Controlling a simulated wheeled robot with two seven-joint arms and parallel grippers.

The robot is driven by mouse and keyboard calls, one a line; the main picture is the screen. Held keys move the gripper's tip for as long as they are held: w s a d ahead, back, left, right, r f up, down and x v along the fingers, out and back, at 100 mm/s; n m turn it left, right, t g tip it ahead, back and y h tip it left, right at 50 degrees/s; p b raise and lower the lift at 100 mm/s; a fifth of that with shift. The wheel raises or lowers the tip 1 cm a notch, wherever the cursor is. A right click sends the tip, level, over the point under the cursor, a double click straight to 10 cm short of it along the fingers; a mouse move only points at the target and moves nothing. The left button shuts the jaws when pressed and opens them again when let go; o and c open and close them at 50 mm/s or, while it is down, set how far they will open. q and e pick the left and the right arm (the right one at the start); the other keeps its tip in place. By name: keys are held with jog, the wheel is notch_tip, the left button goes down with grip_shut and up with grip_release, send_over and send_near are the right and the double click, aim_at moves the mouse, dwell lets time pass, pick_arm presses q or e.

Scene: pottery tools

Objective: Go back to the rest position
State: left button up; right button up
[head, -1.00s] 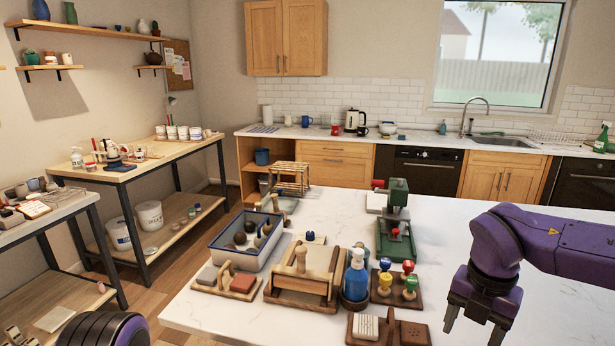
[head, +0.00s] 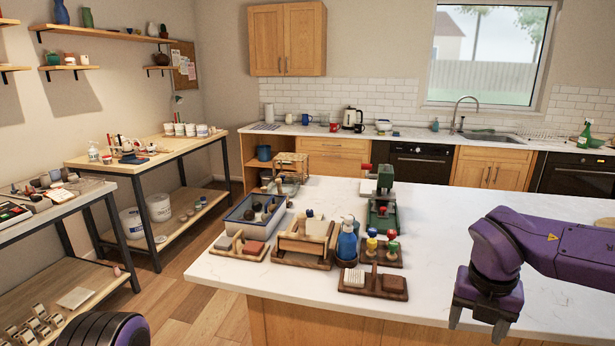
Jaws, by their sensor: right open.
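My right gripper (head: 481,325) hangs fingers-down at the right, over the front edge of the white island counter (head: 450,220). It is open and empty, apart from the pottery tools. Part of my left arm shows as a dark, rounded purple piece at the bottom left; its gripper is out of the picture. On the counter stand a blue-rimmed tray (head: 238,218) of dark round pieces, a wooden box (head: 303,250), a blue bottle (head: 347,243), a stamp rack (head: 381,254), a wooden holder (head: 373,284) with two blocks, and a green press (head: 383,205).
A wooden workbench (head: 150,158) with tools and cups stands at the left, with a grey-topped table (head: 60,206) nearer. The wooden floor (head: 200,303) is open between them and the island. The right part of the counter is mostly clear.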

jog(key=w+d+f+n+t+h, duration=0.3)
jog(key=d+f+n+h, duration=0.2)
jog(key=n, duration=0.4)
notch_tip(320, 180, down, 14)
jog(key=s+a+n+t, duration=0.1)
jog(key=s+n+t, duration=0.2)
jog(key=n, duration=1.1)
jog(key=s+a+f+n+g+y, duration=0.1)
jog(key=s+f+n+g, duration=0.1)
jog(key=s+f+n, duration=0.4)
jog(key=s+a+f+n+g+y+b, duration=0.1)
jog(key=s+f+n, duration=0.5)
jog(key=s+f, duration=0.7)
jog(key=s+a+g, duration=0.1)
jog(key=s, duration=0.5)
jog(key=shift+s+a+n+y, duration=0.15)
jog(key=shift+a+n+y, duration=0.15)
jog(key=shift+y, duration=0.1)
